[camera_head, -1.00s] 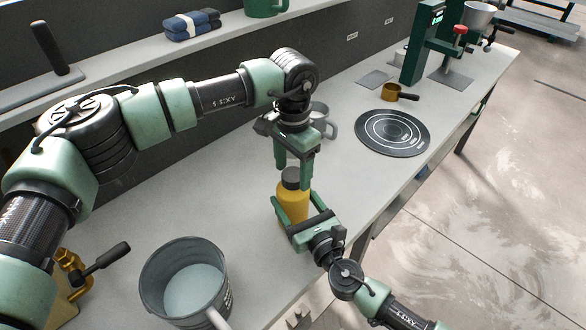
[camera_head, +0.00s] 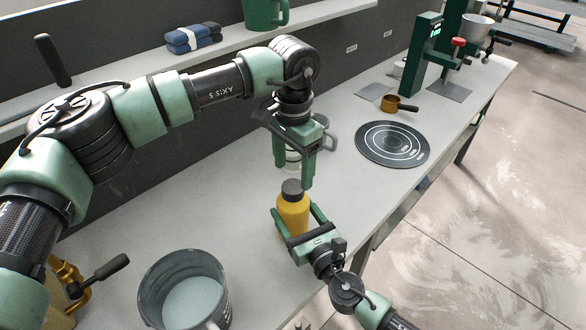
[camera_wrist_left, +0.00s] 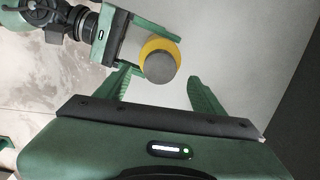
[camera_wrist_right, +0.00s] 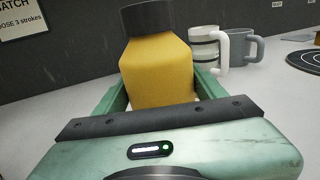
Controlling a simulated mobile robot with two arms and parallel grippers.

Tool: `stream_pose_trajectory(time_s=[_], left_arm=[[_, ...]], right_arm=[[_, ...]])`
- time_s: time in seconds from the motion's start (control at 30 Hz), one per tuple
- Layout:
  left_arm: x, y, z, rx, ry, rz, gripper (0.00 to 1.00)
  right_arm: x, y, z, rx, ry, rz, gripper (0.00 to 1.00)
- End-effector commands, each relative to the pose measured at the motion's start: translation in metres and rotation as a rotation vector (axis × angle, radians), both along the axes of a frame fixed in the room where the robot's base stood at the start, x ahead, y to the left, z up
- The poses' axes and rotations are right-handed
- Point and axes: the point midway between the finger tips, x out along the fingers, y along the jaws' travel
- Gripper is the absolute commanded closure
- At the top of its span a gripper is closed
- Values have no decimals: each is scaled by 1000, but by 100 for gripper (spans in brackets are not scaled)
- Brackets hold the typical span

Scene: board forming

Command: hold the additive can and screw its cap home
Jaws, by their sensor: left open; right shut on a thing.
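The additive can is a yellow bottle (camera_head: 293,214) standing upright on the bench, with a dark grey cap (camera_head: 292,189) on its top. My right gripper (camera_head: 295,222) is shut on the can's body from the front right; the can fills the space between its fingers in the right wrist view (camera_wrist_right: 158,75). My left gripper (camera_head: 293,172) points down, open and empty, just above the cap. In the left wrist view the cap (camera_wrist_left: 160,66) shows from above, a little beyond the open fingers (camera_wrist_left: 155,88). Whether the cap sits fully down, I cannot tell.
A white mug (camera_wrist_right: 207,48) and a grey mug (camera_wrist_right: 243,46) stand behind the can. A grey bucket (camera_head: 150,275) is at the front left. A round black mat (camera_head: 393,143) and a brass pan (camera_head: 398,104) lie farther right. Bench between is clear.

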Motion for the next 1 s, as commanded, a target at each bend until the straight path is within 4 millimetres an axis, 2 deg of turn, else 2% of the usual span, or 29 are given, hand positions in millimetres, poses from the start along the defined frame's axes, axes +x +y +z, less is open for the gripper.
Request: stream_pose_trajectory(time_s=[0.17, 0.27, 1.0], left_arm=[[0, 0, 0, 0, 0, 74, 31], [0, 0, 1, 0, 0, 218, 31], [0, -1, 13, 1, 2, 2017, 31]], right_arm=[[0, 0, -1, -1, 0, 0, 100], [0, 0, -1, -1, 0, 0, 100], [0, 0, -1, -1, 0, 0, 100]])
